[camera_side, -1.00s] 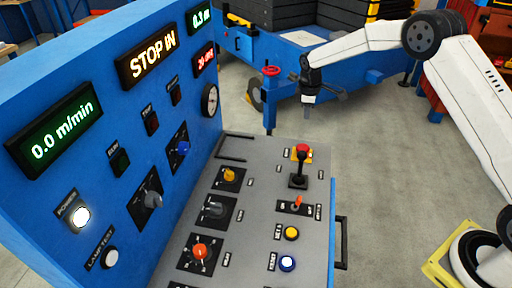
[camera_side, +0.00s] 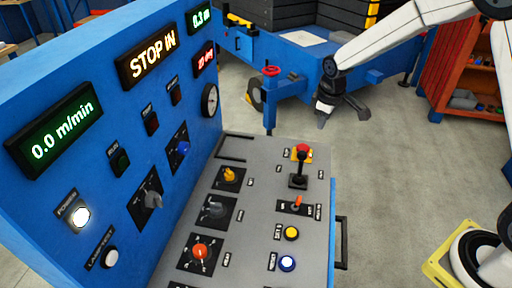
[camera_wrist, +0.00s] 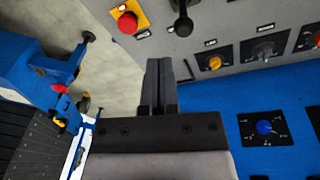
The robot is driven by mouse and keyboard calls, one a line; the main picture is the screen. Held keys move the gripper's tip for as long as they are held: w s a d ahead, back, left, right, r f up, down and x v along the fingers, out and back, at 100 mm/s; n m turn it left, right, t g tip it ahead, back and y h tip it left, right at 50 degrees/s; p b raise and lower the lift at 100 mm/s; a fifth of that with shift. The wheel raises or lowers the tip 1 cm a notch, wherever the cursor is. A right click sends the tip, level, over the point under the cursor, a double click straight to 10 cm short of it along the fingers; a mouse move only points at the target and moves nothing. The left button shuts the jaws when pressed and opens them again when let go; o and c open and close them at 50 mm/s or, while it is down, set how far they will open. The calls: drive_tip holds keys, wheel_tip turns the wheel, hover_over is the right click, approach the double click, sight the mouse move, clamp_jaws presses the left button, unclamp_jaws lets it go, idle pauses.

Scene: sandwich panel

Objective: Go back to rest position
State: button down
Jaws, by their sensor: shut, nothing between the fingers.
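My gripper (camera_side: 322,118) is in the side view, right of and above the far end of the control panel (camera_side: 262,172), in free air. In the wrist view my gripper (camera_wrist: 160,66) shows its dark fingers together with nothing between them. The panel holds a red mushroom button (camera_side: 303,148), a black lever (camera_side: 298,180), an orange toggle (camera_side: 297,203), a yellow button (camera_side: 292,233) and a white-blue button (camera_side: 287,263). The gripper touches none of these. The upright blue panel (camera_side: 120,120) shows "STOP IN" and "0.0 m/min".
A blue machine frame with a red knob (camera_side: 271,71) stands behind the panel. An orange shelf (camera_side: 470,85) is at the back right. The grey floor (camera_side: 400,170) between panel and my base is clear.

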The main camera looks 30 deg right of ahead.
drive_tip(key=s+a+m, duration=0.2)
drive_tip(key=s, duration=0.7)
drive_tip(key=s+a+m+t, duration=0.1)
drive_tip(key=s+m, duration=0.2)
drive_tip(key=s, duration=0.7)
drive_tip(key=shift+a+r, duration=0.25)
drive_tip(key=shift+a, duration=0.1)
drive_tip(key=shift+s, duration=0.1)
